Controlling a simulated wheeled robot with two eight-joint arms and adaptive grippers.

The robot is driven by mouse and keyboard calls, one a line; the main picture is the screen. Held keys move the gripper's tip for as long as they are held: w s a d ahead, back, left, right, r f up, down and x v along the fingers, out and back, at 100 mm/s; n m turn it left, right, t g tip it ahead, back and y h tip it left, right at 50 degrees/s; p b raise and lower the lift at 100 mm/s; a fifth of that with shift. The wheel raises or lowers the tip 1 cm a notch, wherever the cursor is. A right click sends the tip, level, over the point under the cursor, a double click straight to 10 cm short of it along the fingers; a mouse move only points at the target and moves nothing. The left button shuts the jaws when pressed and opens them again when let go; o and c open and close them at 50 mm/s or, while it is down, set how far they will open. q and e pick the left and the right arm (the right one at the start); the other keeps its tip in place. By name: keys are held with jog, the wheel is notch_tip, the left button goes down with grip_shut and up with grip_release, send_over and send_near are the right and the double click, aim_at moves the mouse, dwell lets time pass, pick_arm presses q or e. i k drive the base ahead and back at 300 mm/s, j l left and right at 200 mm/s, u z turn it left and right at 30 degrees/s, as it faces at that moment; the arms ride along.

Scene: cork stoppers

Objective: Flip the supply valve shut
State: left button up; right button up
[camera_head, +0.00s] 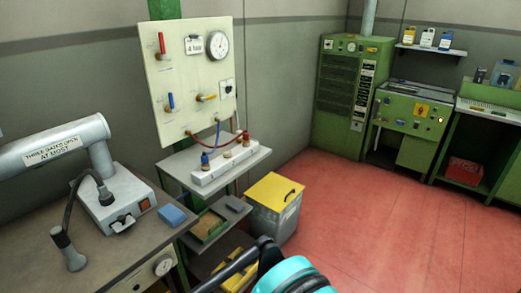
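A cream valve panel (190,75) hangs on the wall at upper left. It carries a red lever (162,43) pointing up near its top left, a blue lever (171,101) pointing up lower left, and a yellow lever (206,97) lying about level near the middle. The small labels beside them are too small to read, so I cannot tell which one is the supply valve. A round gauge (217,45) sits at upper right, next to a tag (194,45). A teal and black part of my own shows at bottom centre, well below the panel. Neither gripper is recognisable in view.
A white block with red and blue fittings (222,167) stands on a shelf under the panel, joined by hoses. A bench (40,275) with a grey-armed device (115,200) fills the left. A yellow-lidded bin (275,195) stands right of the shelf. The red floor is clear at right.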

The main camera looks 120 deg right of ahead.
aim_at(171, 110)
jog(key=z, duration=3.9)
